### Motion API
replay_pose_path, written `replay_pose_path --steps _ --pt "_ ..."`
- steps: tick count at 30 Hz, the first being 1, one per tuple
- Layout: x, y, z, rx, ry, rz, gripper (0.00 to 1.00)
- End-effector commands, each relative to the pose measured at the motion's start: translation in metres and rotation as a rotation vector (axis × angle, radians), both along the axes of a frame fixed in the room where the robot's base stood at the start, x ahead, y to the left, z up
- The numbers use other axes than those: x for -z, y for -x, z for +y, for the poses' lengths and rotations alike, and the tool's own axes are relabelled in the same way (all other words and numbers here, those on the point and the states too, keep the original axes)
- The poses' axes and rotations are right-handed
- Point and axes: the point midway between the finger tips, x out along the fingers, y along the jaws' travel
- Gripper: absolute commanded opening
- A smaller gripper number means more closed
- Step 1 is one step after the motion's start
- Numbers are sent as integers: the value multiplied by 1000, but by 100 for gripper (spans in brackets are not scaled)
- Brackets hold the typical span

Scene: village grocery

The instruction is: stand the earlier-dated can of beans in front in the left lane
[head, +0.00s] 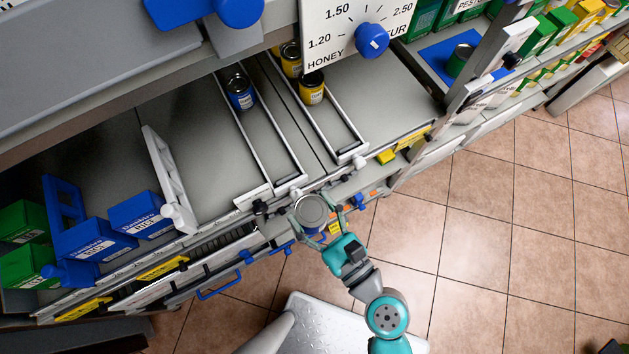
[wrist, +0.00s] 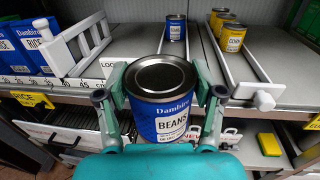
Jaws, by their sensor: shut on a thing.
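My gripper (head: 314,217) is shut on a blue can of beans (wrist: 161,105), with a finger on each side. The can is upright, its label facing my wrist camera, and shows mostly its grey lid in the head view (head: 310,208). It is held in front of the shelf's front edge, off the shelf. A second blue can (head: 240,92) stands far back in the left lane (head: 272,160), between white rails; it also shows in the wrist view (wrist: 175,28). The lane's front part is empty. I cannot read a date on either can.
Yellow corn cans (head: 312,89) stand in the right lane (head: 340,130). Left of the lanes is bare shelf, then a white divider (head: 166,180) and blue rice boxes (head: 92,238). A price board (head: 355,30) with a blue knob hangs above the lanes.

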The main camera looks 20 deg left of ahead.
Motion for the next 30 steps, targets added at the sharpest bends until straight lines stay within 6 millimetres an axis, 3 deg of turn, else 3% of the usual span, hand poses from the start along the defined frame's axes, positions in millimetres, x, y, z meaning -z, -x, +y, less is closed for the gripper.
replay_pose_path --steps 30 --pt "-2 -78 91 0 -4 -4 22"
